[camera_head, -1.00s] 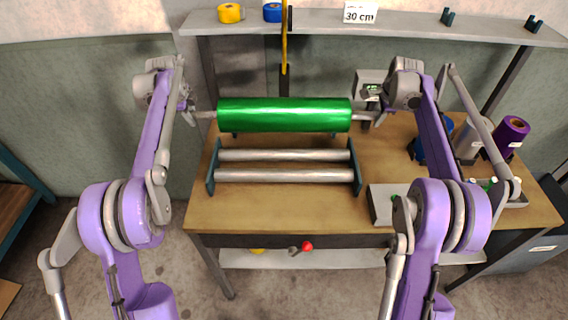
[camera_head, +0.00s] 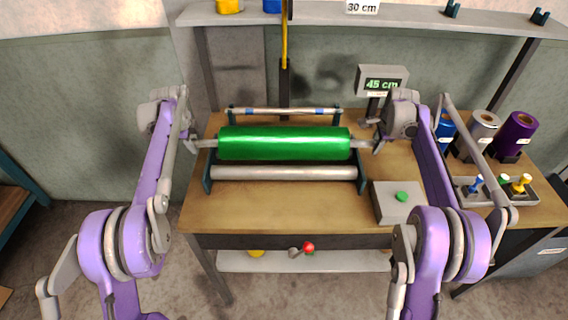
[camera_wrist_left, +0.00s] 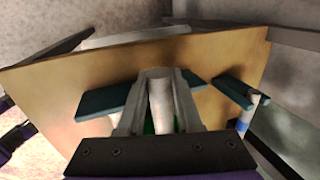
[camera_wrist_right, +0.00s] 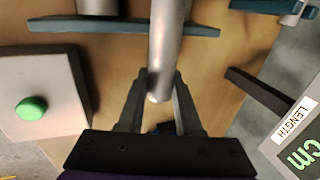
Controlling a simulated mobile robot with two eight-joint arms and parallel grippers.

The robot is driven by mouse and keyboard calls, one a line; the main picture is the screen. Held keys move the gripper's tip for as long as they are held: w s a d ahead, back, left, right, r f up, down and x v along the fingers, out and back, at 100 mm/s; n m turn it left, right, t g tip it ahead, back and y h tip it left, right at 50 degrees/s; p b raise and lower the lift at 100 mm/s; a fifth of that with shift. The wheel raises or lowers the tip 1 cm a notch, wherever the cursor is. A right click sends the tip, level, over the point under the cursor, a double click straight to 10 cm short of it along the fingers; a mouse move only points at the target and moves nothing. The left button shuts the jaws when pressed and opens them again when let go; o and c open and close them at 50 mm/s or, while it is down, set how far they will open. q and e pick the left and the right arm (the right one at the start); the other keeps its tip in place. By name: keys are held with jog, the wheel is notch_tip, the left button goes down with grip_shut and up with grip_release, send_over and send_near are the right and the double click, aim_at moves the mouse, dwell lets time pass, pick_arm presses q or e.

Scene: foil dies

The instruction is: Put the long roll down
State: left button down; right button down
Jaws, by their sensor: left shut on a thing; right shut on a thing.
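The long green foil roll (camera_head: 285,143) lies level across the table, with a grey core end sticking out on each side. My left gripper (camera_head: 196,143) is shut on the left core end, which shows between its fingers in the left wrist view (camera_wrist_left: 161,105). My right gripper (camera_head: 374,144) is shut on the right core end, seen in the right wrist view (camera_wrist_right: 160,75). The roll is over the roller stand (camera_head: 207,172), covering its rear roller in the head view. The front silver roller (camera_head: 285,173) shows. I cannot tell whether the roll touches the rollers.
Behind the stand is a thin silver bar (camera_head: 285,111) with blue bands. A display reading 45 cm (camera_head: 382,82) stands back right. A grey box with a green button (camera_head: 402,196) is front right. Upright rolls (camera_head: 515,130) and a stamp tray (camera_head: 490,190) are far right.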

pick_arm(q)
jog(key=c, duration=0.9)
grip_release()
jog(key=shift+a+f, duration=0.1)
jog(key=shift+f, duration=0.15)
jog(key=shift+c, duration=0.2)
pick_arm(e)
jog(key=c, duration=0.9)
grip_release()
jog(key=shift+d+f, duration=0.1)
jog(key=shift+f, duration=0.15)
jog(key=shift+c, duration=0.2)
pick_arm(q)
jog(key=shift+o, duration=1.1)
jog(key=shift+s+r, duration=0.15)
pick_arm(e)
jog(key=shift+o, duration=1.1)
jog(key=shift+s+r, duration=0.1)
jog(key=shift+r, duration=0.05)
pick_arm(q)
jog(key=shift+o, duration=0.7)
pick_arm(e)
jog(key=shift+o, duration=0.7)
jog(key=shift+r, duration=0.2)
pick_arm(q)
jog(key=v, duration=0.8)
pick_arm(e)
jog(key=v, duration=1.1)
jog(key=shift+s+r, duration=0.2)
jog(key=shift+r, duration=0.1)
